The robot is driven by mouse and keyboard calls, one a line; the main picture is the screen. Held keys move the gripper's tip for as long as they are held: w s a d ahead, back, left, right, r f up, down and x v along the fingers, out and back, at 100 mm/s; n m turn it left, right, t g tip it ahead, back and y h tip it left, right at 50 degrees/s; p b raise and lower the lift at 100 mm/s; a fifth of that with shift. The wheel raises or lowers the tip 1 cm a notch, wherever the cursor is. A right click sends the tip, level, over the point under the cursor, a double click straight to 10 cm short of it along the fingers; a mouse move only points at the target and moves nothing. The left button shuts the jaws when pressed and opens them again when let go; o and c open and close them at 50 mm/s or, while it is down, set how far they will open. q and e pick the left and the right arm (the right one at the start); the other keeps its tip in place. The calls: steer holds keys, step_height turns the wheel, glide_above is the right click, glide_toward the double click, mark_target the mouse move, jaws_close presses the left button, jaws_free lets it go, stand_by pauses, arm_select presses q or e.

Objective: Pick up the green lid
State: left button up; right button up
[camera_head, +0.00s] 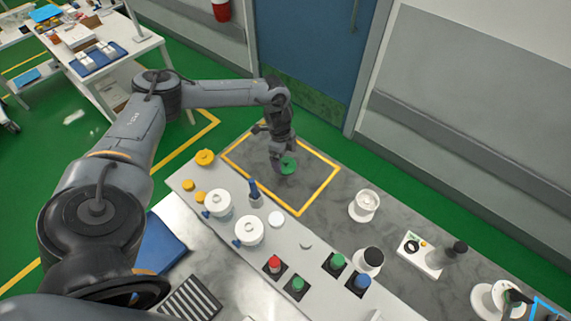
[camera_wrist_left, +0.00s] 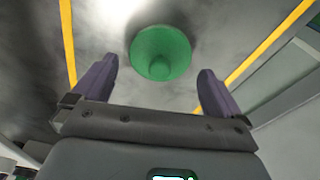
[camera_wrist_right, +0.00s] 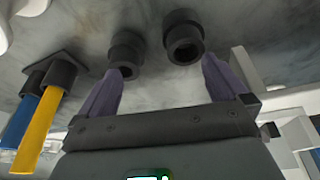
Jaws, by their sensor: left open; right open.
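The green lid (camera_head: 288,164) lies on the grey table inside the yellow outlined square. In the left wrist view the green lid (camera_wrist_left: 161,53) shows as a round disc with a knob in its middle, just beyond and between the fingertips. My left gripper (camera_head: 277,163) is over the square, right beside the lid in the head view. In the left wrist view its two purple fingers (camera_wrist_left: 153,80) are apart with nothing between them. In the right wrist view my right gripper (camera_wrist_right: 163,75) is open, with two dark round fittings (camera_wrist_right: 184,45) beyond its fingers.
White lidded pots (camera_head: 249,231), yellow caps (camera_head: 205,157) and a blue-topped bottle (camera_head: 254,190) stand left of and in front of the square. Red, green and blue knobs (camera_head: 274,264) sit nearer. The square is otherwise clear.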

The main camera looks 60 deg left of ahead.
arm_select(q)
steer(key=shift+d+f, duration=0.15)
steer(key=shift+f, duration=1.15)
arm_select(e)
steer(key=shift+f, duration=0.15)
steer(key=shift+d, duration=0.1)
arm_select(q)
steer(key=c, duration=0.8)
arm_select(e)
steer(key=shift+s, duration=0.1)
arm_select(q)
steer(key=shift+r, duration=0.15)
